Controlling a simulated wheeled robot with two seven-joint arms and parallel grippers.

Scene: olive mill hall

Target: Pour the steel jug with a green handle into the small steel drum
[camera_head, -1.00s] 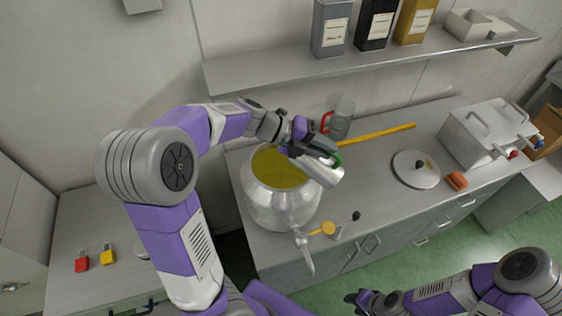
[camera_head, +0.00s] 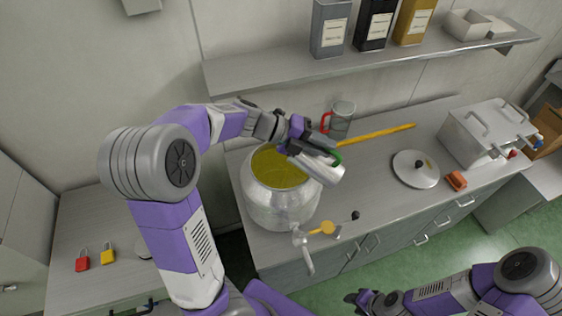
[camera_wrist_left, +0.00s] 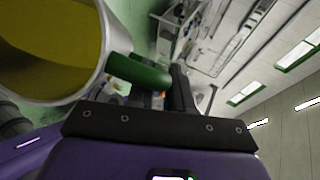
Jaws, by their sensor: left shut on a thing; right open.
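The steel jug (camera_head: 318,168) with a green handle (camera_head: 336,156) is in my left gripper (camera_head: 322,148), which is shut on the handle. The jug is tilted and sits above the right part of the small steel drum (camera_head: 280,208). The drum is open and holds yellow-green oil. In the left wrist view, the jug's round mouth (camera_wrist_left: 104,45) shows yellow-green oil inside, with the green handle (camera_wrist_left: 140,72) beside it. I see no stream of oil; the jug's lip is partly hidden in the head view. My right gripper (camera_head: 368,300) is open and empty at the bottom, away from the counter.
The drum's tap (camera_head: 306,245) juts forward. A shelf (camera_head: 380,58) hangs above.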

